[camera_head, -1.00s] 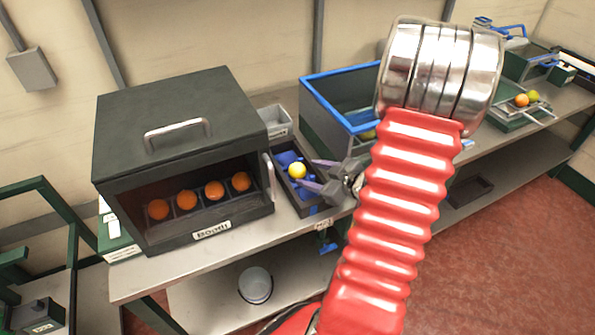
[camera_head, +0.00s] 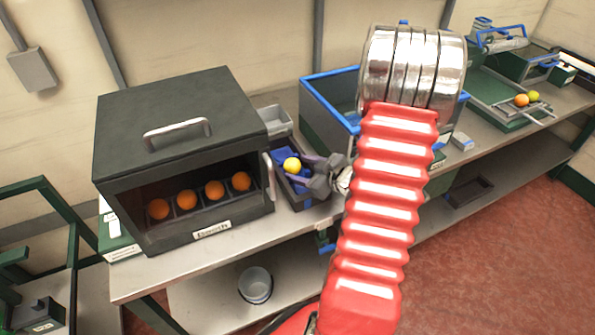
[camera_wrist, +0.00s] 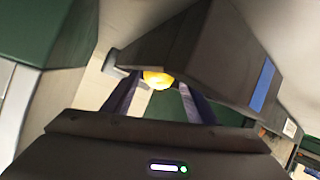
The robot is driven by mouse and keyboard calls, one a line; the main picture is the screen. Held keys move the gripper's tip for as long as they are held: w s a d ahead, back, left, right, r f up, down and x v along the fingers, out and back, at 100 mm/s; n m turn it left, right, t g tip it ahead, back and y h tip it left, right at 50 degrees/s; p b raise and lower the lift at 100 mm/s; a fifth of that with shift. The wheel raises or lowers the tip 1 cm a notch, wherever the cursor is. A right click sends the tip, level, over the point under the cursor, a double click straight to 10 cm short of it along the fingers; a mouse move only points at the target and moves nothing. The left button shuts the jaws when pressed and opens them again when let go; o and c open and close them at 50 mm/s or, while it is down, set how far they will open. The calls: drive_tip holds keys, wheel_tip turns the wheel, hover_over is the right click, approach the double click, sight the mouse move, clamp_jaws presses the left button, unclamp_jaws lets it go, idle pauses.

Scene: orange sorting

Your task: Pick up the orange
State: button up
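A yellow-orange fruit (camera_head: 292,165) is at the tips of my gripper (camera_head: 299,169), over a small dark tray (camera_head: 308,203) with blue pieces in it, just right of the black booth. In the wrist view the orange (camera_wrist: 157,80) sits between the two dark fingers (camera_wrist: 159,92), which touch or nearly touch it on both sides. My gripper looks shut on it. The underside of the orange is partly hidden, so I cannot tell whether it still touches the blue pieces.
The black booth (camera_head: 180,110) stands close on the left, with several oranges (camera_head: 187,199) in a row inside. A blue-rimmed bin (camera_head: 330,75) is behind my arm. A grey container (camera_head: 275,120) sits behind the tray.

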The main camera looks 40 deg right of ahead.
drive_tip(key=shift+s+a+f, duration=0.25)
drive_tip(key=shift+a+f, duration=0.05)
drive_tip(key=shift+f, duration=0.35)
drive_tip(key=shift+s+d, duration=0.1)
drive_tip(key=shift+d, duration=0.05)
drive_tip(key=c, duration=1.2)
drive_tip(key=shift+r, duration=0.45)
clamp_jaws()
wheel_tip(320, 180, up, 18)
drive_tip(key=shift+w+f, duration=0.15)
drive_tip(key=shift+w, duration=0.05)
drive_tip(key=shift+c, duration=0.2)
unclamp_jaws()
drive_tip(key=o, duration=2)
drive_tip(key=v, duration=1.3)
drive_tip(key=shift+s+d+r, duration=0.1)
drive_tip(key=shift+s+r, duration=0.15)
drive_tip(key=shift+s, duration=0.05)
